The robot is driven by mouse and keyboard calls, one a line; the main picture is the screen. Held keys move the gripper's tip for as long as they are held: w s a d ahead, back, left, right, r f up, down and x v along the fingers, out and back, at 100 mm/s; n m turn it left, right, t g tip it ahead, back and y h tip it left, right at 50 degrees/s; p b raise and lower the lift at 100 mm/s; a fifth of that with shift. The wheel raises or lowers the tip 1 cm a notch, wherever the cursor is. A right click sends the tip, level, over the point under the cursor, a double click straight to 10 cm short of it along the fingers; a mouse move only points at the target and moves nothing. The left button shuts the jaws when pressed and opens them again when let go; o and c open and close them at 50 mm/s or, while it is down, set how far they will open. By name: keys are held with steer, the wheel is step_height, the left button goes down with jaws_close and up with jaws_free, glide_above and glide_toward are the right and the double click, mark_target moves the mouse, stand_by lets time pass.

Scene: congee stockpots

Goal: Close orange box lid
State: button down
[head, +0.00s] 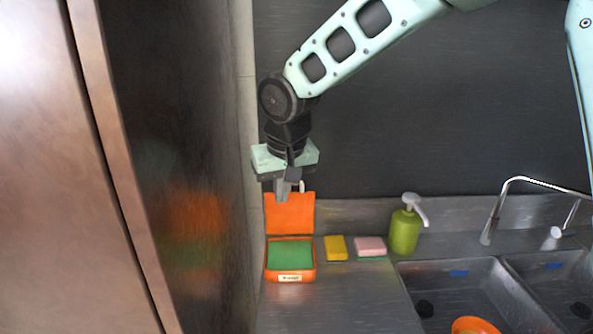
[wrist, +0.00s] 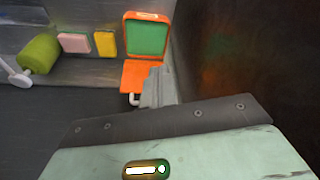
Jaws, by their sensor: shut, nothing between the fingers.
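The orange box (head: 290,278) stands on the steel counter at the left, next to the dark wall panel. Something green (head: 290,254) fills its inside, and a white label is on its front. Its orange lid (head: 289,212) stands up open at the back edge. My gripper (head: 283,198) is shut and empty, in front of or over the upper part of the lid; I cannot tell if it touches. In the wrist view the box (wrist: 147,17) is at the top middle, with the lid (wrist: 135,76) just beyond my gripper (wrist: 158,75).
A yellow sponge (head: 336,248), a pink sponge (head: 370,246) and a green soap bottle (head: 405,230) stand right of the box. Further right are the sink (head: 452,280) and a tap (head: 492,225). The dark panel (head: 180,170) borders the left side closely. The counter front is clear.

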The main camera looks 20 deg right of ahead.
steer(key=w+d+r+m+t+h, duration=0.1)
steer(key=w+d+m, duration=0.1)
steer(key=w+d, duration=0.35)
steer(key=w+d+r+m+t+h, duration=0.1)
steer(key=w+d+r+m, duration=0.1)
steer(key=w, duration=0.7)
steer(key=p+x, duration=0.4)
steer(key=x, duration=0.6)
steer(key=shift+w+f, duration=0.2)
steer(key=shift+s+d+f, duration=0.1)
steer(key=shift+s+f+b, duration=0.15)
steer(key=shift+s+b, duration=0.05)
steer(key=shift+b, duration=1)
steer(key=shift+s+t+b, duration=0.25)
steer(key=shift+t+b, duration=0.05)
steer(key=shift+b, duration=0.25)
steer(key=shift+s+b, duration=0.15)
steer(key=shift+b, duration=0.4)
